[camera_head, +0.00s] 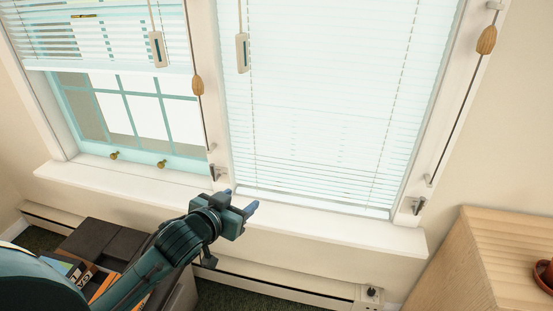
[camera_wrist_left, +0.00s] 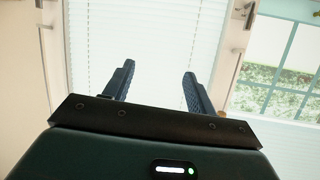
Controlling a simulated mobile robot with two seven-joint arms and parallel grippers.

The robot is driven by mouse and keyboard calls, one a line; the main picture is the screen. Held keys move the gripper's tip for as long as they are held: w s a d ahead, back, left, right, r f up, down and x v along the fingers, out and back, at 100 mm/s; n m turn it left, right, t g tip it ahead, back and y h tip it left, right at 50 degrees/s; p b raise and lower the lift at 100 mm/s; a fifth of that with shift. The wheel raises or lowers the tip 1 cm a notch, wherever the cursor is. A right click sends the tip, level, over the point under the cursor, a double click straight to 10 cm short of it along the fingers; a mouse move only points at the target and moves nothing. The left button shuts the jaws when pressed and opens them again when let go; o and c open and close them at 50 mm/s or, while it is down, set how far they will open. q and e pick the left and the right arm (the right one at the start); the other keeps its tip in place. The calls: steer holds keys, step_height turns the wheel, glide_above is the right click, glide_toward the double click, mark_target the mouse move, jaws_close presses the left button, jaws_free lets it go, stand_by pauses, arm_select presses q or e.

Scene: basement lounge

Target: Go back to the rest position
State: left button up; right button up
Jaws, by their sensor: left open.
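My left gripper (camera_head: 240,200) reaches in from the lower left in the head view and is in front of the window sill (camera_head: 320,226), near the post between the two windows. Its two dark fingers (camera_wrist_left: 160,85) stand apart with nothing between them in the left wrist view. That view looks toward a lowered white blind (camera_wrist_left: 155,40). My right gripper is in neither view.
The right window's blind (camera_head: 330,100) is down; the left window's blind (camera_head: 110,40) is partly raised. Cords with wooden toggles (camera_head: 486,40) hang beside them. A dark box (camera_head: 100,240) stands lower left, a wooden cabinet (camera_head: 500,260) lower right. A baseboard heater (camera_head: 280,280) runs below the sill.

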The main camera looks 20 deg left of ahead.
arm_select(q)
steer(key=s+d+f+g+h, duration=0.1)
steer(key=s+d+f, duration=0.5)
steer(key=s+f, duration=0.2)
steer(key=s+d+f+m+g+h, duration=0.1)
steer(key=s+d+f+g, duration=0.1)
steer(key=s+d+f, duration=0.4)
steer(key=s+f, duration=0.3)
steer(key=s, duration=0.1)
steer(key=shift+d+f+m, duration=0.25)
steer(key=shift+f+m, duration=0.05)
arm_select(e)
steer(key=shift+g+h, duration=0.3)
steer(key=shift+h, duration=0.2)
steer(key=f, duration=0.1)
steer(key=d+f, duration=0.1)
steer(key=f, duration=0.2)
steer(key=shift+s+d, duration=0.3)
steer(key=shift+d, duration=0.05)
